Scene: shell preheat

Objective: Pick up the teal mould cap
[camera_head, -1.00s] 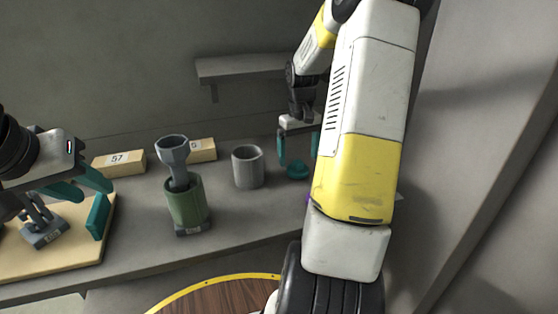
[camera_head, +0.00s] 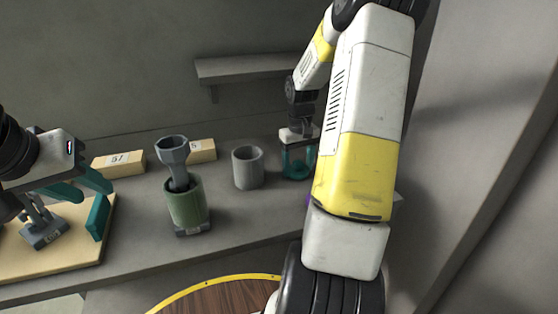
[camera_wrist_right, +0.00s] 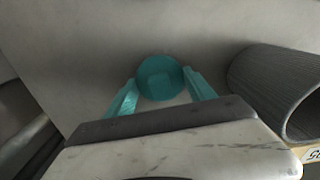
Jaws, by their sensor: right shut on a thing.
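The teal mould cap (camera_wrist_right: 160,78) is round with a raised block on top. In the right wrist view it sits between the teal fingers of my right gripper (camera_wrist_right: 162,95). In the head view the cap (camera_head: 296,173) is on the grey bench, to the right of the grey cup, partly hidden by my right gripper (camera_head: 297,165) coming down from above. The right gripper is shut on the cap. My left gripper (camera_head: 95,200) is at the left, its teal fingers apart above the tan board, with nothing seen between them.
A grey cup (camera_head: 247,168) stands left of the cap and also shows in the right wrist view (camera_wrist_right: 275,85). A green cup (camera_head: 186,206) holds a grey funnel-like piece (camera_head: 173,154). Tan numbered blocks (camera_head: 119,162) line the back. A shelf (camera_head: 245,66) is on the wall. The tan board (camera_head: 70,258) lies left.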

